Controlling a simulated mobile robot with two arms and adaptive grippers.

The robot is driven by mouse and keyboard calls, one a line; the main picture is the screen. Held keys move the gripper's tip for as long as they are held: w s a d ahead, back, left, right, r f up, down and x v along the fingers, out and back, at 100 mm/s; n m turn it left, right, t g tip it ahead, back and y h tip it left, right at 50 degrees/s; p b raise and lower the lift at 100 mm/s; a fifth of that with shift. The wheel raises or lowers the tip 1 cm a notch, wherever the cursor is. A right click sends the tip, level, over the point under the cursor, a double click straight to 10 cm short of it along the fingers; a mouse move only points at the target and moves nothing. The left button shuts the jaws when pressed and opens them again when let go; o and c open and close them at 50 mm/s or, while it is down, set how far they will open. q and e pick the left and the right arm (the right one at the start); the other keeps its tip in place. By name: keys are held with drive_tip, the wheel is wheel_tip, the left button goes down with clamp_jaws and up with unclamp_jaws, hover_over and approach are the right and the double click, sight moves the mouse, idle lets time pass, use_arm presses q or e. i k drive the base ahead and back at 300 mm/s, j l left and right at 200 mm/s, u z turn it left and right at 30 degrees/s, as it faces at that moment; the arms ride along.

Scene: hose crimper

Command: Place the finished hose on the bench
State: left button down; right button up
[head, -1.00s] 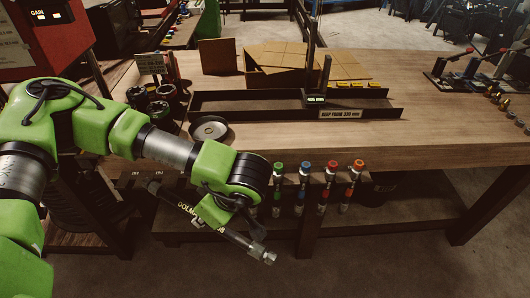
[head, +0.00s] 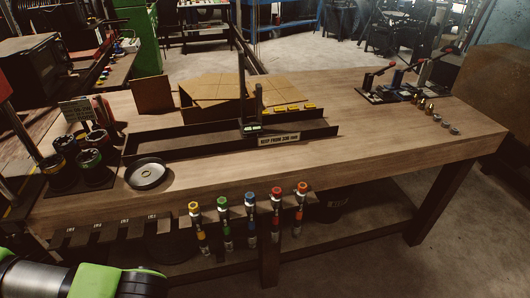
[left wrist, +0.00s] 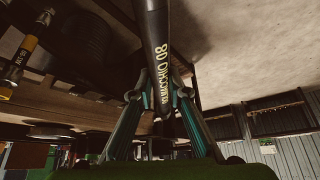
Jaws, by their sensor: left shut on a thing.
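The hose (left wrist: 157,40) is black with yellowish lettering. In the left wrist view it runs from the top edge down between the fingers of my left gripper (left wrist: 162,98), which is shut on it. In the head view neither hose nor gripper shows; only my green arm is at the lower left. The wooden bench (head: 370,145) crosses the middle of the head view. My right gripper is in neither view.
A long dark measuring trough (head: 190,139) with a post lies on the bench. A round metal dish (head: 147,174) sits at the front left. Several capped tools (head: 250,220) hang along the front edge. Small lever presses (head: 385,85) stand at the right. The bench's right front is bare.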

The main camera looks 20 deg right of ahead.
sight(287, 157)
drive_tip(key=l+u, duration=0.3)
drive_tip(key=l, duration=0.85)
drive_tip(key=l+u, duration=0.3)
drive_tip(key=l, duration=0.9)
